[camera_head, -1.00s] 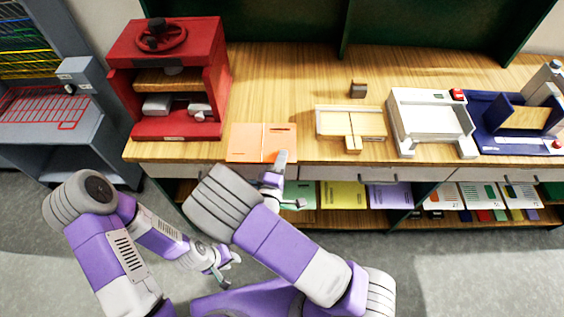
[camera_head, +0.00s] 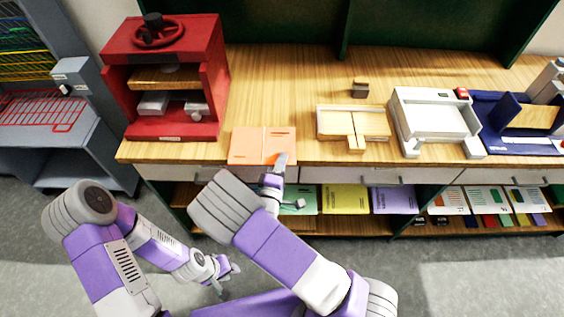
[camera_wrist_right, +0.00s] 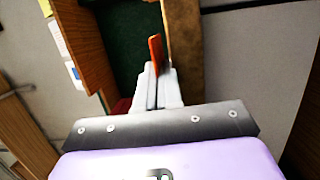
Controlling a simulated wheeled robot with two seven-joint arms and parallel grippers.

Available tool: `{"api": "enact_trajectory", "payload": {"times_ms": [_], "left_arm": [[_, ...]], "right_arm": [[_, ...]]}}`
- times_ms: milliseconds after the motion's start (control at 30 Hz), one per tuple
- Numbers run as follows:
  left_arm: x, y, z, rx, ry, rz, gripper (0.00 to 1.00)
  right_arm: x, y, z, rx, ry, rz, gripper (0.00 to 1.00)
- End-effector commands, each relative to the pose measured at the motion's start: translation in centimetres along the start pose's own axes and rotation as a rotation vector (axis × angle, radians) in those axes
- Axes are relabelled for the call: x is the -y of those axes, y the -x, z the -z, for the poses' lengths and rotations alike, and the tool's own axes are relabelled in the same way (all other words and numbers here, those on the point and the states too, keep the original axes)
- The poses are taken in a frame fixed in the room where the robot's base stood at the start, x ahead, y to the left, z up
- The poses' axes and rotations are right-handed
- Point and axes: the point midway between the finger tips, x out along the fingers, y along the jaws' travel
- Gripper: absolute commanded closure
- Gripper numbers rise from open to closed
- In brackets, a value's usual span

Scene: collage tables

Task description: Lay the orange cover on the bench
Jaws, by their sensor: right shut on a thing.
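The orange cover (camera_head: 250,146) is a flat folded sheet with a centre crease and a few dark marks. In the head view it appears flat over the front left part of the wooden bench (camera_head: 310,80), near the front edge; I cannot tell whether it touches the top. My right gripper (camera_head: 281,160) is shut on its front right edge. In the right wrist view the cover (camera_wrist_right: 155,48) shows nearly edge-on beyond the closed fingers (camera_wrist_right: 157,88). My left gripper (camera_head: 227,279) is open and empty, low in front of the bench.
A red press (camera_head: 216,85) stands left of the cover. A wooden jig (camera_head: 352,122), a small dark block (camera_head: 359,90), a white tray device (camera_head: 434,115) and a blue fixture (camera_head: 510,130) stand to the right. Coloured sheets lie on the shelf below.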

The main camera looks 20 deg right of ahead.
Motion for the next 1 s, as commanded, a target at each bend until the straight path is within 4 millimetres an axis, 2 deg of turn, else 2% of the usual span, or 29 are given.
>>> {"api": "enact_trajectory", "payload": {"times_ms": [33,167,200,367,733,867,1000], "left_arm": [[0.0,-0.1,0.0,0.0,0.0,0.0,0.67],[0.0,-0.1,0.0,0.0,0.0,0.0,0.67],[0.0,-0.1,0.0,0.0,0.0,0.0,0.67],[0.0,-0.1,0.0,0.0,0.0,0.0,0.67],[-0.2,0.5,0.0,0.0,0.0,0.0,0.67],[-0.2,0.6,0.0,0.0,0.0,0.0,0.67],[-0.2,0.6,0.0,0.0,0.0,0.0,0.67]], "right_arm": [[0.9,0.1,-0.1,-0.002,0.008,0.026,0.9],[1.0,0.2,-0.1,-0.002,0.01,0.028,0.7],[1.0,0.2,-0.1,-0.002,0.01,0.028,0.69],[1.0,0.7,-0.1,-0.004,0.012,0.029,0.68],[0.2,6.4,-0.1,-0.006,0.007,0.006,0.65],[0.0,7.6,-0.1,-0.002,0.004,-0.001,0.65],[-0.1,8.0,-0.1,-0.001,0.001,-0.005,0.65]]}}
